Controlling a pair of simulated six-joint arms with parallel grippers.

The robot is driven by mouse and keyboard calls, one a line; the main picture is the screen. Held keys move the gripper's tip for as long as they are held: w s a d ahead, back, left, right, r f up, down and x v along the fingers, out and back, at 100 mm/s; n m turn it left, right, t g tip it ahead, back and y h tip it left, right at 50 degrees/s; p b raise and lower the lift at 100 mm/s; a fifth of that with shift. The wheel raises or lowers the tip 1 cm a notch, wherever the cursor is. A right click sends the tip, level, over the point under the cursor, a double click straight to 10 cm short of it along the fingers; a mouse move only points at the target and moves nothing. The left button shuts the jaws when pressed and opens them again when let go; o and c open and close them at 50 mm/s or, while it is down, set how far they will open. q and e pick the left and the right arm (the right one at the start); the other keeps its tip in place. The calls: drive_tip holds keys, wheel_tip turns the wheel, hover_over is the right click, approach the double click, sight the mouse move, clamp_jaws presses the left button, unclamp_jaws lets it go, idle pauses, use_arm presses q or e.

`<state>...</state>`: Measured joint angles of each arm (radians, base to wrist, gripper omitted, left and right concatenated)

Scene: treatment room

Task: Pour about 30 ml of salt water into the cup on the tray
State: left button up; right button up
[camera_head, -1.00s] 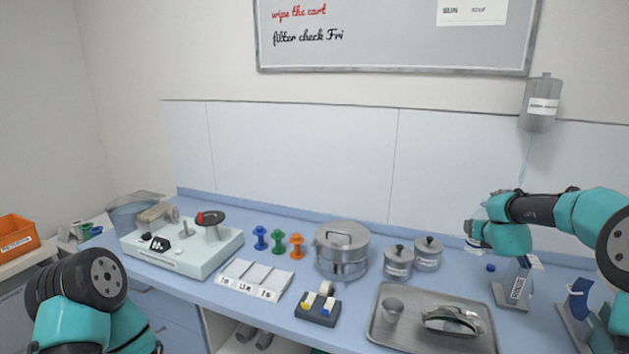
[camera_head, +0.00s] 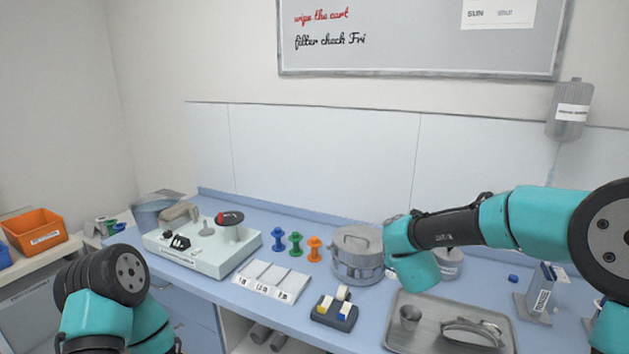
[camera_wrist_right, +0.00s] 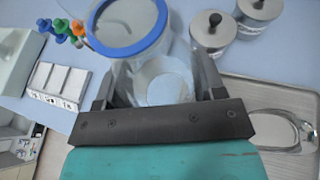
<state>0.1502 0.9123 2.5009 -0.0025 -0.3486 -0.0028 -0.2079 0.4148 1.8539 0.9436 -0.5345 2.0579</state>
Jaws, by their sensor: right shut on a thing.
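A small metal cup (camera_head: 409,318) stands upright at the left end of the steel tray (camera_head: 397,338). My right gripper (camera_wrist_right: 157,82) is shut on a clear vessel (camera_wrist_right: 165,55) with a blue ring (camera_wrist_right: 98,44) around its far end. The vessel is held above the counter, left of the tray in the wrist view. The water level cannot be made out. The cup is not visible in the wrist view. My left arm shows at lower left, but its gripper does not.
A metal kidney dish (camera_head: 470,332) lies on the tray beside the cup. A steel drum (camera_head: 350,268) and a lidded jar (camera_head: 449,265) stand behind. A small blue cap (camera_head: 513,279) and a labelled stand (camera_head: 540,290) are at right.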

drive_tip(key=s+a+n+y, duration=0.1)
drive_tip(key=s+a, duration=1)
drive_tip(key=a, duration=0.4)
drive_tip(key=shift+a, duration=0.2)
